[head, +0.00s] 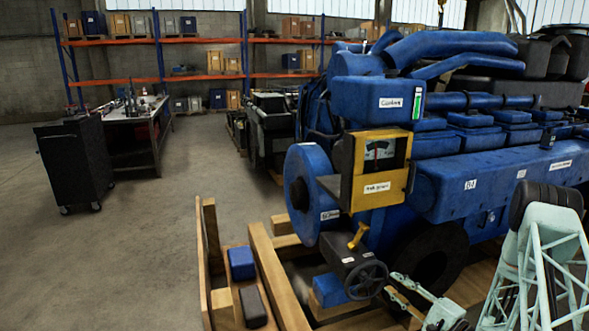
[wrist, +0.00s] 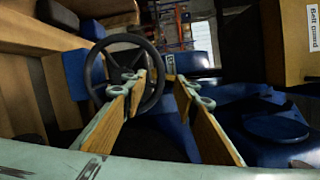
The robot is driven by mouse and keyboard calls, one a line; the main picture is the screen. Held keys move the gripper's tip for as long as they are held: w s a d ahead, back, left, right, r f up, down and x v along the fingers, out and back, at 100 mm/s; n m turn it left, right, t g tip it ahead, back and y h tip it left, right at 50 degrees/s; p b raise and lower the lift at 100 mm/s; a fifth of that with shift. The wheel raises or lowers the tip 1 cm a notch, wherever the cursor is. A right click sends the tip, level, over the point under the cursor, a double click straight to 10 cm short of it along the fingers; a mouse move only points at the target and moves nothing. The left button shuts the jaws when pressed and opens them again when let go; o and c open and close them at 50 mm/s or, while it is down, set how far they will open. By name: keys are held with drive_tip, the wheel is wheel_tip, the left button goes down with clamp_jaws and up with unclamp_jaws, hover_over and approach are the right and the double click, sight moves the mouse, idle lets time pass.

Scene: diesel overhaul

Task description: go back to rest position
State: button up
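My gripper (wrist: 160,82) shows in the wrist view with its two yellow-padded fingers apart and nothing between them. Behind the fingers is a black handwheel (wrist: 98,70); I cannot tell the exact gap between it and the left finger. In the head view my gripper (head: 392,284) is at the lower right, just right of the same handwheel (head: 366,279), which sits on a dark valve body with a yellow lever (head: 358,236). My pale green arm rises at the right edge.
The big blue engine (head: 480,190) fills the right side, with a yellow gauge box (head: 376,168) on its near end. Wooden beams (head: 275,275) and a tray with a blue block (head: 242,263) and a dark block (head: 253,306) lie below. Open floor (head: 140,260) is at left.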

drive_tip(key=s+a+r+n+g+y, duration=0.3)
drive_tip(key=a+r+g, duration=0.1)
drive_tip(key=a+r, duration=0.5)
drive_tip(key=s+a+r+n+g+y, duration=0.2)
drive_tip(key=s+a+r+n+g, duration=0.15)
drive_tip(key=a+r, duration=0.65)
drive_tip(key=s+a+r+n+g+h, duration=0.1)
drive_tip(key=s+a+r+n+g, duration=0.2)
drive_tip(key=s+r, duration=0.45)
drive_tip(key=s+a+r+n+g, duration=0.1)
drive_tip(key=s+a+r+g, duration=0.3)
drive_tip(key=s+a+r, duration=0.4)
drive_tip(key=s+d+r+n+g+h, duration=0.1)
drive_tip(key=s+r+h, duration=0.15)
drive_tip(key=s, duration=0.75)
drive_tip(key=s+r+n+g+h, duration=0.1)
drive_tip(key=s+r+n+h, duration=0.15)
drive_tip(key=s, duration=0.65)
drive_tip(key=s+d+r+t+h, duration=0.2)
drive_tip(key=s+d+h, duration=0.2)
drive_tip(key=s+d, duration=0.2)
drive_tip(key=s+d+r+n+t+h, duration=0.1)
drive_tip(key=s+d+r+t+h, duration=0.2)
drive_tip(key=s+d, duration=0.3)
drive_tip(key=shift+s+d+r+h, duration=0.25)
drive_tip(key=shift+s+h, duration=0.55)
drive_tip(key=shift+s, duration=1.7)
